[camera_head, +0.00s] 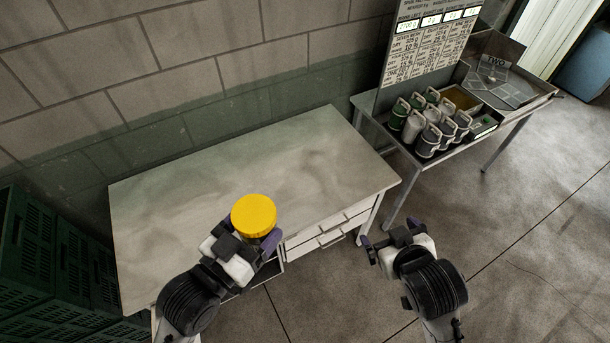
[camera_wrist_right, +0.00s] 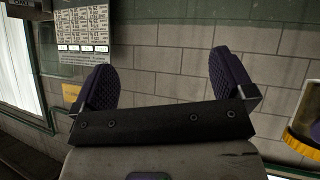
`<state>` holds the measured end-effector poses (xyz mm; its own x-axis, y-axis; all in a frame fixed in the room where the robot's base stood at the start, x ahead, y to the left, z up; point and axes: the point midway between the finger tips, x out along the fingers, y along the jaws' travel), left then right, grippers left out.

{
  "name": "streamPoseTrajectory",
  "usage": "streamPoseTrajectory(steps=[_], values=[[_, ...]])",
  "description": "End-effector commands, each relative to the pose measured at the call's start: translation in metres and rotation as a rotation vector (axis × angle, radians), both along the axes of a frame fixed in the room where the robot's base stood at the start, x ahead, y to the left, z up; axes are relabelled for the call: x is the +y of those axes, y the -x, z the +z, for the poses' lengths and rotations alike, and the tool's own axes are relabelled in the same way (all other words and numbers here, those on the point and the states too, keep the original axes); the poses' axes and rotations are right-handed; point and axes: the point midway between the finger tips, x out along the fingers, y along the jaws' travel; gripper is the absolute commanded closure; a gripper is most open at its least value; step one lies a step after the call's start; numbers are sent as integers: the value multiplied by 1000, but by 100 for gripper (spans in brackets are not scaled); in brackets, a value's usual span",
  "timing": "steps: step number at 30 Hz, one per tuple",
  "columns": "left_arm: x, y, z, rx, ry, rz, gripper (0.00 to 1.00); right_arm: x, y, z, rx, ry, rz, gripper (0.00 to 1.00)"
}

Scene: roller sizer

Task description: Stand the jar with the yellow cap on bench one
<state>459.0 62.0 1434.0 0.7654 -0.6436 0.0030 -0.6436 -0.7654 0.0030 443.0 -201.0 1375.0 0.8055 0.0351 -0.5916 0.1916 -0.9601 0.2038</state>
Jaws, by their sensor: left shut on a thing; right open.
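The jar with the yellow cap (camera_head: 253,214) is held in my left gripper (camera_head: 246,240), which is shut on it. The jar is over the front edge of the bare, pale-topped bench (camera_head: 190,185); I cannot tell its height above the top. Its body is mostly hidden under the cap. Part of the jar also shows at the right edge of the right wrist view (camera_wrist_right: 304,138), cap lower in the picture. No label naming this bench shows. My right gripper (camera_head: 392,240) is open and empty, right of the bench; its spread fingers show in the right wrist view (camera_wrist_right: 165,85).
A printed board (camera_head: 430,40) stands there. Green crates (camera_head: 45,250) are stacked at the left. The pale bench top is clear.

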Motion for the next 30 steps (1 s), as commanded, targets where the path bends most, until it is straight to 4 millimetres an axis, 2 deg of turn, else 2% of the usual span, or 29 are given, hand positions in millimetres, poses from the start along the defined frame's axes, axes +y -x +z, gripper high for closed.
streamPoseTrajectory(steps=[1,11,14,18,21,25,30], values=[[0,0,1,-2,2,0,60,4,-16,18,-43,17,13,0],[0,0,1,-2,2,0,60,23,-104,115,-249,185,37,0],[0,0,1,-2,2,0,60,31,-135,151,-358,253,40,0],[0,0,1,-2,2,0,60,46,-180,208,-580,338,55,0],[0,0,1,-2,2,0,60,59,-205,238,-736,360,83,0],[0,0,1,-2,2,0,60,78,-226,260,-906,353,154,0],[0,0,1,-2,1,0,60,104,-243,260,-1068,299,305,0]])
